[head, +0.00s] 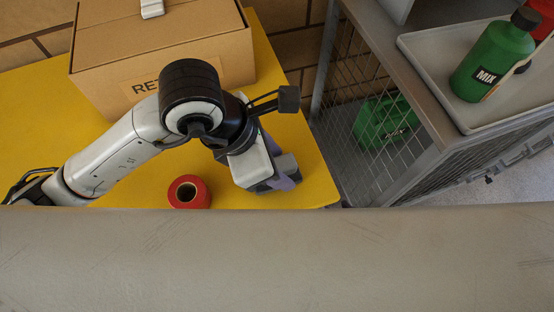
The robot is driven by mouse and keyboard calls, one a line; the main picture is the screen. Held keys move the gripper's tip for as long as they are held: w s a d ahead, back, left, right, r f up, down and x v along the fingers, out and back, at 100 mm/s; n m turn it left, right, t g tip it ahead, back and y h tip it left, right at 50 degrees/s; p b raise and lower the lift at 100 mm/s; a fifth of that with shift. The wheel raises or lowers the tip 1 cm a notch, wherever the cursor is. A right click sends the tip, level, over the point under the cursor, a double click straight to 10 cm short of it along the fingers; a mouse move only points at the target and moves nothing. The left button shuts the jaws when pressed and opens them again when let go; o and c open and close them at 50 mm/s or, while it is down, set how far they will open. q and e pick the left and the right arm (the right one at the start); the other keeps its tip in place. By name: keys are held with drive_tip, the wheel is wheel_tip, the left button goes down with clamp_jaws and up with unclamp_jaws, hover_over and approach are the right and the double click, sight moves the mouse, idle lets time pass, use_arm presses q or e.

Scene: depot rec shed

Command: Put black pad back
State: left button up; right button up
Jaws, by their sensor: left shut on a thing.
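My left arm comes in from the left over a yellow tabletop (110,135). My left gripper (284,180), white and grey with purplish parts at its fingers, points down over the front right of the tabletop. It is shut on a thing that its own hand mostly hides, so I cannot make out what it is. I cannot pick out a black pad anywhere in the head view. My right gripper is not in view.
A cardboard box (180,50) stands behind my arm; a red roll (189,192) sits near the front edge. On the right, a wire-sided cabinet holds a green container (383,122); a grey tray (455,85) above holds a green MIX bottle (490,60). A beige surface (280,260) spans the foreground.

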use_arm(q)
drive_tip(key=shift+f, duration=0.1)
drive_tip(key=o, duration=1)
drive_tip(key=p+v, duration=0.1)
drive_tip(key=v, duration=1.1)
